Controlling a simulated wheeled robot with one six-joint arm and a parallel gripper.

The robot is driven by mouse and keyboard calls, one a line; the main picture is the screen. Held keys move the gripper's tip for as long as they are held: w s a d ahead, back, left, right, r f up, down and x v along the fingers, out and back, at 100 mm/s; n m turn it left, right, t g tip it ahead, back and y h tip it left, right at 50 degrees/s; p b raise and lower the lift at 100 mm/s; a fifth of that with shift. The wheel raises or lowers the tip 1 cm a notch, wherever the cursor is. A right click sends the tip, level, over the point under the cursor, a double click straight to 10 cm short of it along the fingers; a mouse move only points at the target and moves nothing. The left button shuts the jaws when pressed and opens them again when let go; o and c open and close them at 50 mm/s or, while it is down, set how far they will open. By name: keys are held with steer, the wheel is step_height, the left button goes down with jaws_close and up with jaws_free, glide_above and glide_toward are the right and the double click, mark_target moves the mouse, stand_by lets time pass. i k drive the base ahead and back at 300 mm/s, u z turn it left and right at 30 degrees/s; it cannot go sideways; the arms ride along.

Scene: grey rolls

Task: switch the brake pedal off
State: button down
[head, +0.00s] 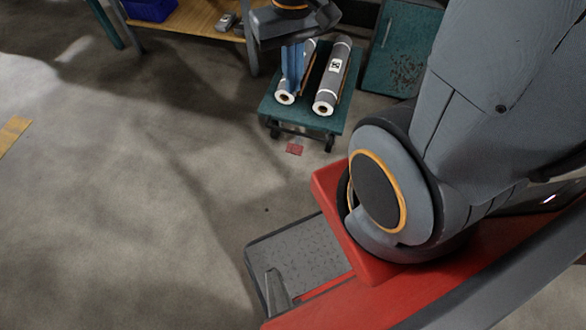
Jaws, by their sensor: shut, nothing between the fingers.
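A small red pedal (295,149) shows low at the front edge of a teal cart (311,118); I take it for the brake pedal. It is too small to tell whether it is up or pressed down. My gripper (293,88) hangs at the top middle with its blue fingers shut and empty. In the picture the fingers overlap the left grey roll (286,98) on the cart; I cannot tell whether they touch it. The pedal is lower in the picture than the fingers and is not covered by them.
A second grey roll (333,75) with a label lies beside the first. A wooden bench (195,22) with a blue bin (150,8) stands behind left. A teal cabinet (404,45) stands behind right. The floor (140,200) left and in front of the cart is clear.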

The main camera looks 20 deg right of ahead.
mark_target(295, 148)
steer(key=z, duration=0.15)
steer(key=k, duration=0.9)
steer(key=z, duration=0.55)
